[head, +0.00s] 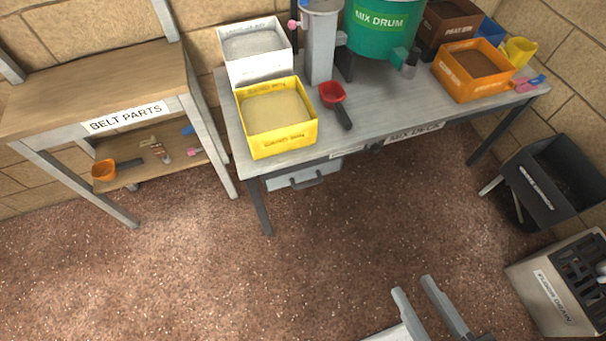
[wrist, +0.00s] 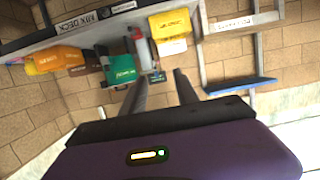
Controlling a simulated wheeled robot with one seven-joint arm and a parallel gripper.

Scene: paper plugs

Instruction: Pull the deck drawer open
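The deck drawer (head: 290,181) is a pale grey box front under the left half of the grey mix deck (head: 370,133), in the head view. It has a dark bar handle (head: 310,183) on its front. It looks shut or nearly so; the deck edge hides its top. My gripper (head: 412,287) is at the bottom of the head view, in front of the deck and well apart from the drawer. Its two grey fingers are spread with nothing between them. They also show in the wrist view (wrist: 159,80). I cannot make out the drawer in the wrist view.
A yellow sand bin (head: 275,146) and a red scoop (head: 333,93) stand on the deck above the drawer. The belt parts bench (head: 75,95) is at left. A dark hopper (head: 555,195) and a beige crate (head: 545,290) stand at right. The floor before the drawer is clear.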

